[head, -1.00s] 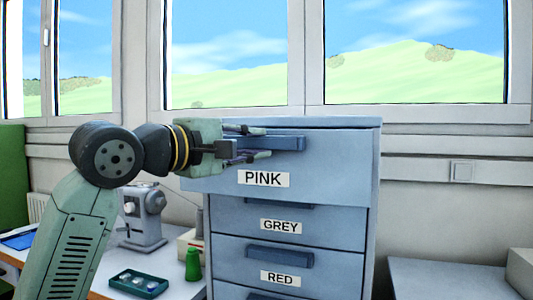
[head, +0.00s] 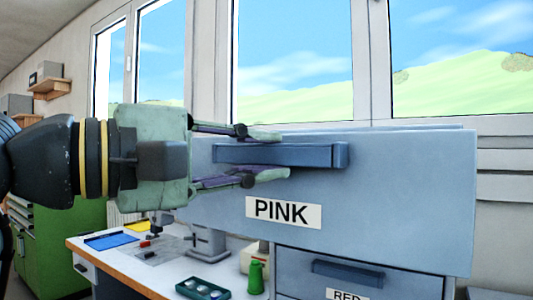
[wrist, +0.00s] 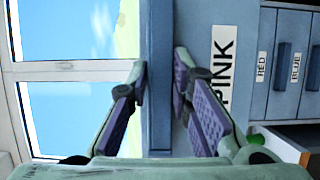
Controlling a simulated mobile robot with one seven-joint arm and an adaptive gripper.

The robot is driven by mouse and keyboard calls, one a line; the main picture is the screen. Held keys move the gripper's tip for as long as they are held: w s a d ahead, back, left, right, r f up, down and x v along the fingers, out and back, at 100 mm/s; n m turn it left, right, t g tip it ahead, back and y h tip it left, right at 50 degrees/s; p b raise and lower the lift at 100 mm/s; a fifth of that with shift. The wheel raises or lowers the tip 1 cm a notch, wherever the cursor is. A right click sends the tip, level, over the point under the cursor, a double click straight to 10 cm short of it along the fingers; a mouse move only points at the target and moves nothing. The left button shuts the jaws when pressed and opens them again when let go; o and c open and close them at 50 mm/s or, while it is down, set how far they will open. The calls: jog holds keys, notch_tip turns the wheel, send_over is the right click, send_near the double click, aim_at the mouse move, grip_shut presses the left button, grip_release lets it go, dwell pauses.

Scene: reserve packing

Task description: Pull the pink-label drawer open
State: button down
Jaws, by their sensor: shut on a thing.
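The pink-label drawer (head: 410,190) is the top blue-grey drawer of the cabinet. Its front stands well out from the cabinet and overhangs the drawers below. The white PINK label (head: 284,212) faces me, and it also shows in the wrist view (wrist: 222,65). My gripper (head: 282,156) comes from the left, one finger above and one below the drawer's bar handle (head: 325,155). In the wrist view the handle (wrist: 160,120) runs between both finger pads, and my gripper is shut on it. The drawer's inside is hidden behind its front.
Below, the red-label drawer (head: 347,273) is closed; the grey-label drawer is hidden. A white workbench (head: 120,262) at lower left holds a microscope, a dark green tray (head: 203,289) and a green bottle (head: 256,278). A green cabinet (head: 60,240) stands farther left.

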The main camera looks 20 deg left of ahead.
jog(key=shift+f, duration=0.25)
jog(key=c, duration=1.7)
grip_release()
jog(key=shift+w, duration=0.1)
jog(key=shift+o, duration=0.9)
jog(key=shift+r, duration=0.1)
jog(key=v, duration=1.2)
